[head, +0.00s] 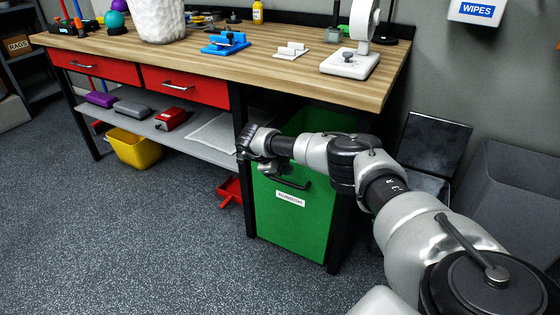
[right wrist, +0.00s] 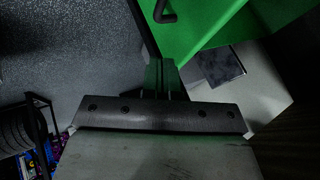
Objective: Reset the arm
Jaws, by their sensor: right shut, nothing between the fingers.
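My right arm reaches in from the lower right in the head view. Its gripper (head: 270,168) hangs in front of the upper part of a green bin (head: 300,222) under the workbench, close to the bin's dark handle (head: 292,184). In the right wrist view the gripper's fingers (right wrist: 164,88) are together with nothing between them. The green bin (right wrist: 205,22) fills the top of that view, and its handle (right wrist: 165,12) shows apart from the fingertips. My left gripper is in neither view.
The wooden workbench (head: 180,57) stands above the arm, with red drawers (head: 184,85) and a grey lower shelf (head: 175,128). A yellow bin (head: 135,150) sits beneath it. A grey container (head: 510,190) stands at the right. The speckled floor (head: 130,240) at left is clear.

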